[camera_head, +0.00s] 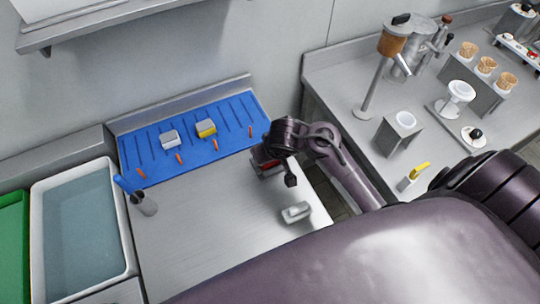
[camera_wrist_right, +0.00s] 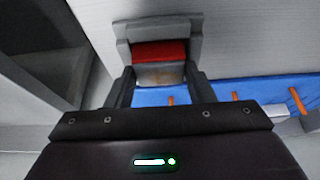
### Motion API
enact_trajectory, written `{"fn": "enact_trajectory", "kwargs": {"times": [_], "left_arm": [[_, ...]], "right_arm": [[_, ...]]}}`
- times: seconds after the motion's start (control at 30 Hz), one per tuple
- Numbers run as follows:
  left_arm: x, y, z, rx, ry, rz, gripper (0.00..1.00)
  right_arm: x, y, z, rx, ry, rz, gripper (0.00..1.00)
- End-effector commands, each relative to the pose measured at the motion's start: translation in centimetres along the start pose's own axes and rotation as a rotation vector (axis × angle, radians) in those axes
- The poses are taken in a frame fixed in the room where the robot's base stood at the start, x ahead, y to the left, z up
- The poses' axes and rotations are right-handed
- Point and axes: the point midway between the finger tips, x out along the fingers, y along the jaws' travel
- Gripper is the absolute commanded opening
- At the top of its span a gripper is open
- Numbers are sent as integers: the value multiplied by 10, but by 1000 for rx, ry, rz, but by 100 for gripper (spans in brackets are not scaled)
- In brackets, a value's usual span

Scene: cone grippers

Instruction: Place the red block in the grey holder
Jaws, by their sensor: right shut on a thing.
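My right gripper (camera_head: 277,172) is low over the right part of the steel counter, beside the blue mat. In the wrist view its dark fingers (camera_wrist_right: 160,82) stand on either side of the red block (camera_wrist_right: 160,51). A grey holder-like piece (camera_wrist_right: 152,28) lies behind and at the sides of the red block in the wrist view. I cannot tell whether the block is seated in it. My left gripper is not in view.
The blue slotted mat (camera_head: 140,150) bears a pale block (camera_head: 169,138), a yellow-topped block (camera_head: 206,128) and several orange markers. A pale grey piece (camera_head: 296,212) lies near the counter's front. The middle counter is clear.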

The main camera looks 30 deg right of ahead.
Motion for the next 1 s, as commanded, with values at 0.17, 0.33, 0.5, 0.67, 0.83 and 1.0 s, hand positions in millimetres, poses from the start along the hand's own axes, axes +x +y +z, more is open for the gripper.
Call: {"fn": "enact_trajectory", "kwargs": {"times": [0.17,0.33,0.5,0.67,0.83,1.0], "left_arm": [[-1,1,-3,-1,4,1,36],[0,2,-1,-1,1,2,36],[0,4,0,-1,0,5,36],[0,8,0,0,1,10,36],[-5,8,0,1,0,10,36],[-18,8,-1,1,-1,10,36]], "right_arm": [[0,0,1,0,-2,0,25],[2,0,2,0,-2,0,58],[2,0,1,0,-2,0,70],[2,0,1,0,-2,0,70],[-8,-1,-1,2,0,-2,70],[-40,-2,-2,6,1,-6,70]]}}
